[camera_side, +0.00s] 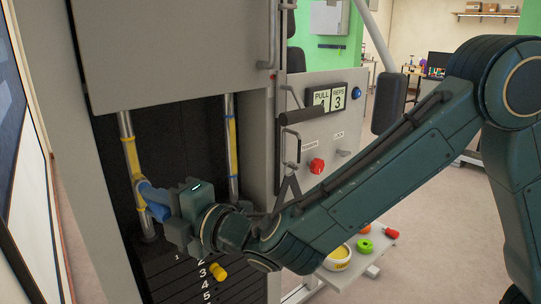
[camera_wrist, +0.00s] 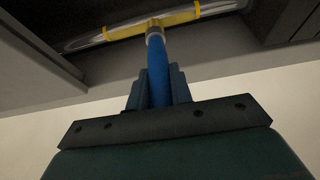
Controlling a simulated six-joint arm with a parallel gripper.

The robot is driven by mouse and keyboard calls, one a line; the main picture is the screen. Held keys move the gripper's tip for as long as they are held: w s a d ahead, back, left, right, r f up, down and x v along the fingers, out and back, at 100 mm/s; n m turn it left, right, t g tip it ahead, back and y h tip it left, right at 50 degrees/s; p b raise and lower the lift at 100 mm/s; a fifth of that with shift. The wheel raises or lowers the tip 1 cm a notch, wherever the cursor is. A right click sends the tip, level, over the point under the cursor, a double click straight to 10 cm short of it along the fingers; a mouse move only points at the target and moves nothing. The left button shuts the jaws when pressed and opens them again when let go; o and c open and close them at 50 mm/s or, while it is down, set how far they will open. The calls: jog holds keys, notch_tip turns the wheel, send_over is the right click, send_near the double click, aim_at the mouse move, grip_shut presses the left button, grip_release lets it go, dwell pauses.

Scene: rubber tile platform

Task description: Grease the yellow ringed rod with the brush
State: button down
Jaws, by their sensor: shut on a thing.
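A metal guide rod with a yellow stretch (camera_side: 131,147) stands at the left of the machine opening. In the wrist view the same rod (camera_wrist: 178,18) runs across the top, with yellow rings around it. My gripper (camera_side: 172,205) is shut on the blue handle of the brush (camera_side: 153,194). The brush (camera_wrist: 157,68) points away from the wrist, its metal collar close to the rod. Its tip meets the yellow stretch in the picture; the bristles are hard to make out, and firm contact cannot be told. A second rod (camera_side: 232,150), also with yellow on it, stands to the right.
Cabinet walls frame the opening, with a panel (camera_side: 170,50) above and a numbered weight stack (camera_side: 180,275) with a yellow knob (camera_side: 218,271) below. A tray (camera_side: 345,279) at right holds a yellow-filled bowl (camera_side: 338,264), a green ring (camera_side: 365,246) and orange and red items.

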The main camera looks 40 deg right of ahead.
jog(key=shift+r, duration=0.35)
jog(key=shift+r, duration=0.15)
jog(key=shift+r, duration=0.9)
jog(key=shift+r, duration=0.15)
jog(key=shift+r, duration=0.9)
jog(key=shift+r, duration=0.2)
dwell(0.4)
jog(key=shift+r, duration=0.8)
jog(key=shift+f, duration=0.1)
